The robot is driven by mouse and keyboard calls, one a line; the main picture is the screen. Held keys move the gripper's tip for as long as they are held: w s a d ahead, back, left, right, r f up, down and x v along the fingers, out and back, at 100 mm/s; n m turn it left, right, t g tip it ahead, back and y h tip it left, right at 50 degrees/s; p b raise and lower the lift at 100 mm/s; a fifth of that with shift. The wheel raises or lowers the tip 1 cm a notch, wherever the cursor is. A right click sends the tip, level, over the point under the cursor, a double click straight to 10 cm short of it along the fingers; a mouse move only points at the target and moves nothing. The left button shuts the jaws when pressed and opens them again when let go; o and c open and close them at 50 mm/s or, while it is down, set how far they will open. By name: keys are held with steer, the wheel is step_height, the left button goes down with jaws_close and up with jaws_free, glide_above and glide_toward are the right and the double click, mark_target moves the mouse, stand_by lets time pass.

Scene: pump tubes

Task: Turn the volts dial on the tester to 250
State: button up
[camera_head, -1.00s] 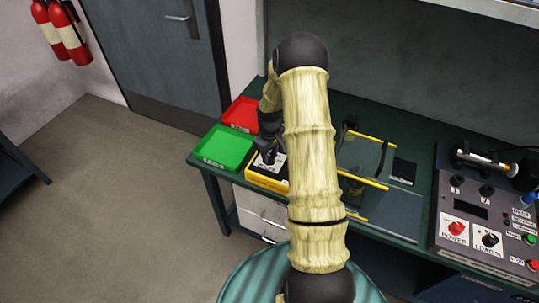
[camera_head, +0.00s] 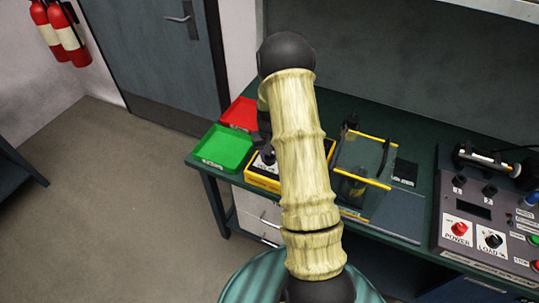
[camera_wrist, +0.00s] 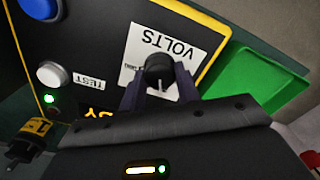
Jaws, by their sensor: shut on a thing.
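The tester (camera_head: 262,179) is a yellow-edged box with a black face on the bench, partly hidden behind my arm in the head view. In the wrist view its black face (camera_wrist: 105,28) carries a white VOLTS label (camera_wrist: 182,40). The black volts dial (camera_wrist: 159,67) sits on that label, with a light pointer mark toward my gripper. My gripper (camera_wrist: 160,88) has one finger on each side of the dial and is shut on it. The dial's scale numbers are mostly hidden or too small to read.
On the tester are a white TEST button (camera_wrist: 53,74), a blue button (camera_wrist: 40,8) and a lit green lamp (camera_wrist: 49,99). A green tray (camera_head: 222,148) and a red tray (camera_head: 240,113) lie to its left. A yellow-edged clear guard (camera_head: 364,160) and a control panel (camera_head: 480,225) stand right.

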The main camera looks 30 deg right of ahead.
stand_by(0.3)
steer(key=o, duration=1)
steer(key=shift+r, duration=0.1)
step_height(320, 180, up, 17)
steer(key=shift+w+a+r+b, duration=0.1)
steer(key=shift+r+b, duration=0.05)
steer(key=shift+b, duration=0.95)
steer(key=shift+d, duration=0.2)
